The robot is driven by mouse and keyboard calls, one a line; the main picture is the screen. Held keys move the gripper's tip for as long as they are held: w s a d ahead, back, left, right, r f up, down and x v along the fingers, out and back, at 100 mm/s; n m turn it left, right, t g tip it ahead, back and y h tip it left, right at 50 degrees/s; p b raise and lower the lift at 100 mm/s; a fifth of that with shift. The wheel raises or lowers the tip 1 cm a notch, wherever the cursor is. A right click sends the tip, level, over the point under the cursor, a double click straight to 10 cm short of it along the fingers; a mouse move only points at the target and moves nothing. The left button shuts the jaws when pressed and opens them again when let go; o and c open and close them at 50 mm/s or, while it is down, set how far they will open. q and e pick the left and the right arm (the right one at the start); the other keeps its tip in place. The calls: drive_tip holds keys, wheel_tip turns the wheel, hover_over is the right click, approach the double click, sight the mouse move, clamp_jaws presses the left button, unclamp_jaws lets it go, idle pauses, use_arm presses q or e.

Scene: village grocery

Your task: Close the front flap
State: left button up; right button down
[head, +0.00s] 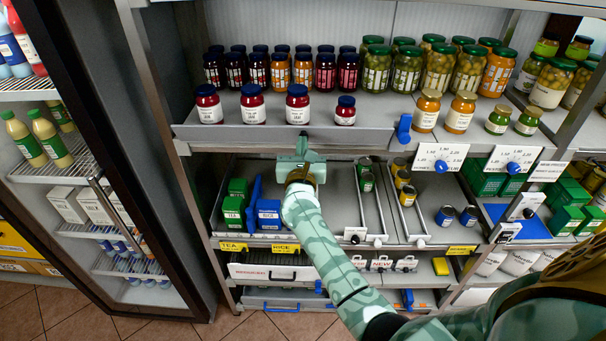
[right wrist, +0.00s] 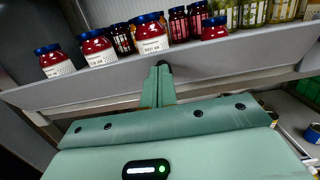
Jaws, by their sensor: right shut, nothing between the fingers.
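The front flap (head: 235,137) is a long grey panel along the front edge of the upper shelf, below the jam jars. A blue latch (head: 404,127) sits at its right end. The flap also crosses the right wrist view as a slanting grey band (right wrist: 95,86). I cannot tell its exact tilt. My right gripper (head: 302,143), pale green, is shut and empty, pointing at the flap's lower middle. In the right wrist view its fingertips (right wrist: 162,68) overlap the flap's face; contact is unclear. My left gripper is not in view.
Red jam jars (head: 252,104) with blue lids stand close behind the flap, with more jars behind. Below is a shelf with green boxes (head: 235,205), blue boxes (head: 269,213) and cans (head: 366,181). A dark-framed glass door (head: 95,140) stands at the left.

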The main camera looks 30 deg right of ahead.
sight(303, 131)
drive_tip(key=shift+w+d+r+p, duration=0.2)
drive_tip(key=shift+w+d+r, duration=0.2)
drive_tip(key=shift+r, duration=0.3)
drive_tip(key=shift+w+d+r+p, duration=0.25)
drive_tip(key=shift+w+r, duration=0.2)
drive_tip(key=shift+r, duration=0.2)
drive_tip(key=shift+w, duration=0.2)
drive_tip(key=shift+s, duration=0.1)
